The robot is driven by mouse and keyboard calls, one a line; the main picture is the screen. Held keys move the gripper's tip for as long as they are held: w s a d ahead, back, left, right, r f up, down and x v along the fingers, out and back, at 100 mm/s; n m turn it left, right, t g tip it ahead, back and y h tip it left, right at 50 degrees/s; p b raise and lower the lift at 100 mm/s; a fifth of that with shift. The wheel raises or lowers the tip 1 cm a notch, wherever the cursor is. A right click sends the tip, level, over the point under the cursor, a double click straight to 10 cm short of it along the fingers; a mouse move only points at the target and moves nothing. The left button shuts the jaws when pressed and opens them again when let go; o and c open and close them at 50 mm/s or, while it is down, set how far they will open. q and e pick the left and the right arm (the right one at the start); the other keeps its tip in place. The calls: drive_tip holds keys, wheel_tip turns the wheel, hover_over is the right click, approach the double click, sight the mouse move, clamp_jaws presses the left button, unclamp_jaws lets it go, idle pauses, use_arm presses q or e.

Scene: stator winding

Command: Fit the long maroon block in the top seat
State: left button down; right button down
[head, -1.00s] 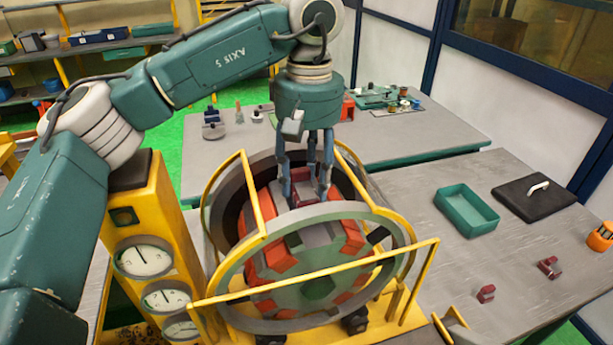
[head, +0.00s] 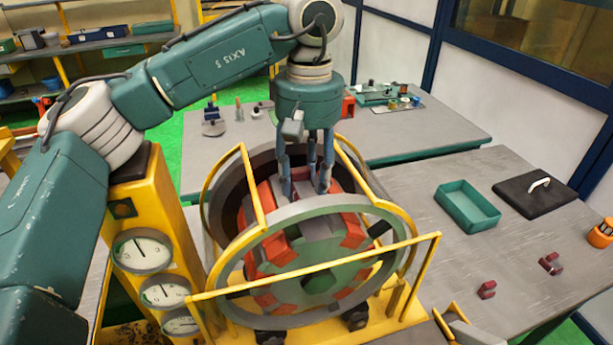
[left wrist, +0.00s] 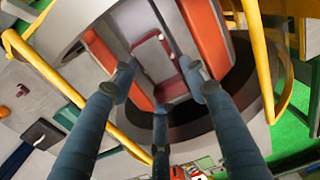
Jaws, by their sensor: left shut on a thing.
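The long maroon block (left wrist: 170,90) is between the fingers of my left gripper (head: 306,188), which is shut on it. In the left wrist view the fingertips (left wrist: 160,95) close around it, over a channel between two red-orange coils. In the head view the fingers point down at the top of the round stator (head: 325,280), and they hide most of the block. The top seat is largely covered by the fingers and block. I cannot tell whether the block is fully down in it. My right gripper is not in view.
Yellow rails (head: 320,268) run around the stator. Gauges (head: 142,251) stand to its left. On the right table lie a green tray (head: 467,207), a black board with a white handle (head: 535,196) and two small maroon pieces (head: 487,289). The table between them is clear.

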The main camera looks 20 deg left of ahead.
sight(308, 171)
use_arm(q)
drive_tip(key=shift+s+f, duration=0.15)
drive_tip(key=shift+f, duration=0.2)
drive_tip(key=c, duration=0.9)
unclamp_jaws()
wheel_tip(308, 171, up, 12)
drive_tip(key=shift+d+r, duration=0.15)
